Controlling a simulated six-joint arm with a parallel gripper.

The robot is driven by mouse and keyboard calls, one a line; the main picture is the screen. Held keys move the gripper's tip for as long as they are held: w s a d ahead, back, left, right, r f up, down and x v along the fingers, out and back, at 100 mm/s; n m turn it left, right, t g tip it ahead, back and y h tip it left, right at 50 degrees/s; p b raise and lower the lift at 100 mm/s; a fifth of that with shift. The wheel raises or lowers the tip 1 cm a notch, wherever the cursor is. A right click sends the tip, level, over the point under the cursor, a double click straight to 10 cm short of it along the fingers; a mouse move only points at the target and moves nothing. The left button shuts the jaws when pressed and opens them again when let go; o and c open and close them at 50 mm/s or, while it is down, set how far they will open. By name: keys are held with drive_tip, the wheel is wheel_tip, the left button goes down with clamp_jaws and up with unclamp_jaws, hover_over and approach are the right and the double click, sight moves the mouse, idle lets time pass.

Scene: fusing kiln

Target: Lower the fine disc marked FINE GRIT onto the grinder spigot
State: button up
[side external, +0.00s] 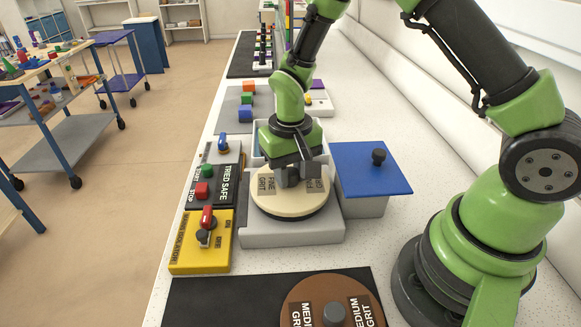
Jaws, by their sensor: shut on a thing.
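The cream fine disc (290,207), with FINE GRIT lettering partly covered by my fingers, lies about level over the grey grinder (290,235). My gripper (291,178) points down at the middle of the disc and is shut on its grey central knob. A dark rim shows under the disc's front edge. The spigot is hidden beneath the disc, and I cannot tell whether the disc rests on it or hangs just above.
A yellow switch box (190,258) with a red lever and a black START/STOP panel (226,188) stand left of the grinder. A blue-lidded container (350,178) is close on the right. A brown MEDIUM GRIT disc (310,296) lies on a black mat (215,300) in front.

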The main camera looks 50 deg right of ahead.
sight(290, 171)
drive_tip(key=shift+f, duration=0.25)
drive_tip(key=o, duration=1.1)
drive_tip(key=shift+c, duration=0.2)
drive_tip(key=shift+r, duration=0.1)
wheel_tip(290, 171, up, 9)
drive_tip(key=shift+r, duration=0.35)
